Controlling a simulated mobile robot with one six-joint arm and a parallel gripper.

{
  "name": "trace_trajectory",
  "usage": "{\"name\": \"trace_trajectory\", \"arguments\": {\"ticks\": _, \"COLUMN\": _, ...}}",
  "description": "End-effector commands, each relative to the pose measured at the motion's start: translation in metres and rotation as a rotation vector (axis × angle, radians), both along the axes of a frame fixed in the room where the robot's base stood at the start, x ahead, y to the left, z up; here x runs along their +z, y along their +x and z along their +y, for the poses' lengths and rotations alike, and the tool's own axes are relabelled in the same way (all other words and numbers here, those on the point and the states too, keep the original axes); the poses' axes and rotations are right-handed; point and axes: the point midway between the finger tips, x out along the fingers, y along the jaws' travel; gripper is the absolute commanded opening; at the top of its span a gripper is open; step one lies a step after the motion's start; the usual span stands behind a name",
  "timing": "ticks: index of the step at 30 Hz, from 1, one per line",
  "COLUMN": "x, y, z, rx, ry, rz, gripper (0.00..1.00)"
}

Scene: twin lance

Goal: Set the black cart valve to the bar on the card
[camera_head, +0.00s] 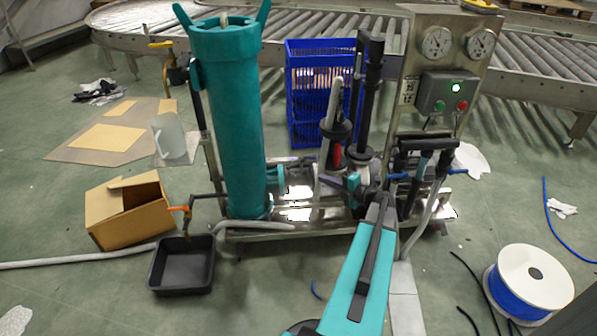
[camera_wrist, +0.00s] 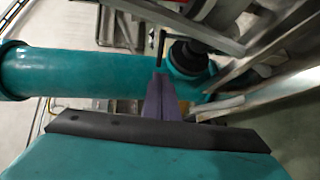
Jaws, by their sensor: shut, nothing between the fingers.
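A steel cart carries a tall teal cylinder (camera_head: 230,120) and an upright panel with two round gauges (camera_head: 437,42) (camera_head: 481,43); their readings are too small to tell. A small white card with dark marks (camera_head: 408,91) is on the panel's left edge; its text is unreadable. In the wrist view a black round valve part (camera_wrist: 190,52) sits on a teal fitting, with a thin black lever (camera_wrist: 162,45) beside it. My gripper (camera_wrist: 160,78) is shut and empty, its tips just below these parts in the picture. I cannot tell whether they touch.
Black upright handles (camera_head: 371,80) and hoses crowd the cart's middle. A control box (camera_head: 446,98) has a lit green lamp and a red button. A black tray (camera_head: 181,268), a cardboard box (camera_head: 125,212) and a blue hose reel (camera_head: 528,280) stand on the floor. A roller conveyor runs behind.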

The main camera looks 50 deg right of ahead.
Motion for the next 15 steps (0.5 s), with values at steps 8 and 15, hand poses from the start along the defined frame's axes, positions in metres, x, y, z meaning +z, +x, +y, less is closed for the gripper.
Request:
{"name": "trace_trajectory", "arguments": {"ticks": 8, "x": 0.0000, "y": 0.0003, "z": 0.0001, "rx": -0.001, "ry": 0.001, "rz": 0.000, "gripper": 0.00}}
{"name": "trace_trajectory", "arguments": {"ticks": 15, "x": -0.0026, "y": 0.0096, "z": 0.0000, "rx": 0.001, "ry": 0.000, "rz": -0.001, "gripper": 0.00}}
